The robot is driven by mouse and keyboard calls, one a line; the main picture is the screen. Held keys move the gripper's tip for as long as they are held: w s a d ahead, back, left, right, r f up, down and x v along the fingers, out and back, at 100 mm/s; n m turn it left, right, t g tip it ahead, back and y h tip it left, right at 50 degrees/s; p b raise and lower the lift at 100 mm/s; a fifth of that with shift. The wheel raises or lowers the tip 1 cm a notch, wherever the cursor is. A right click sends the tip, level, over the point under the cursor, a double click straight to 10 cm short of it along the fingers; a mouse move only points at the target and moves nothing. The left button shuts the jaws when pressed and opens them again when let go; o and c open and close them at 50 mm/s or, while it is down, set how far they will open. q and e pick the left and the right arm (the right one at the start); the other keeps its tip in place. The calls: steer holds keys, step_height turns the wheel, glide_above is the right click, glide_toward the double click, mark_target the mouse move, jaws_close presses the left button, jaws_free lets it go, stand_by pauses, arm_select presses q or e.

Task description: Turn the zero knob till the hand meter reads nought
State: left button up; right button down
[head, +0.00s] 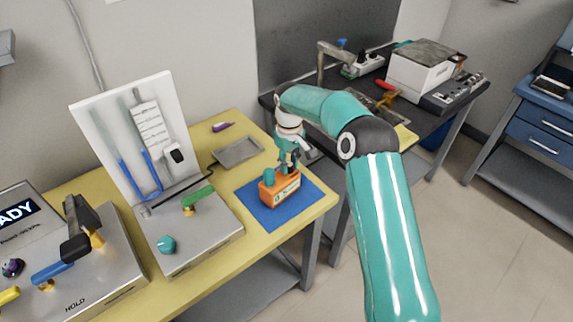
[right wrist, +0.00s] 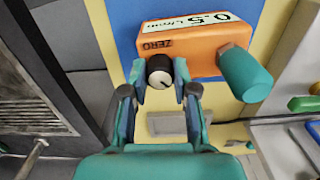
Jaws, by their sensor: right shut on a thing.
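The orange hand meter (head: 280,191) sits on a blue mat (head: 262,214) near the bench's right end. In the right wrist view, the meter (right wrist: 190,46) shows its label and readout upside down; the readout (right wrist: 196,29) appears to say 0.5 L/min. The zero knob (right wrist: 160,70), black with a white face and a dark pointer line, stands out beside the word ZERO. My right gripper (right wrist: 160,79) is shut on this knob, a fingertip on each side. In the head view, my right gripper (head: 289,160) is over the meter's back end. My left gripper is not seen.
A teal cylinder (right wrist: 246,74) stands out from the meter beside the knob. A grey tray (head: 239,151) and a purple pen (head: 223,127) lie behind on the yellow bench. A silver unit with a white panel (head: 97,131) and green lever (head: 198,195) stands to the left.

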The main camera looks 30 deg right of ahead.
mark_target(289, 164)
steer(key=c, duration=0.9)
jaws_free()
step_height(289, 164, up, 12)
steer(key=shift+f, duration=0.1)
